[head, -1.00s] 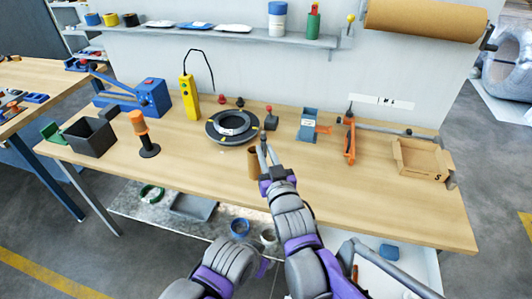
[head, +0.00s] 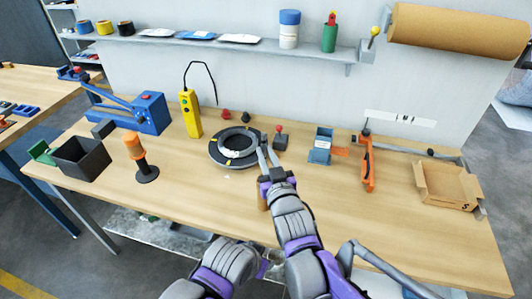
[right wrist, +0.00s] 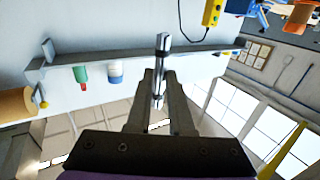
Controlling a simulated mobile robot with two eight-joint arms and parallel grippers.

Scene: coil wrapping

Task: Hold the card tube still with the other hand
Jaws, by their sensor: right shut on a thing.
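The card tube (head: 262,201) is a small brown cylinder on the workbench in the head view, mostly hidden by my right gripper. My right gripper (head: 268,158) reaches over the bench from below, its fingers above the tube in the picture. In the right wrist view the right gripper (right wrist: 160,97) is shut on a thin silvery rod (right wrist: 162,50) with a dark band. My left arm shows at the bottom of the head view; its fingers are hidden.
A black coil (head: 234,147) lies left of my right gripper. A red-topped block (head: 280,138), a blue dispenser (head: 320,146), an orange-handled tool (head: 367,163) and a cardboard box (head: 448,185) lie to the right. The front of the bench (head: 380,230) is clear.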

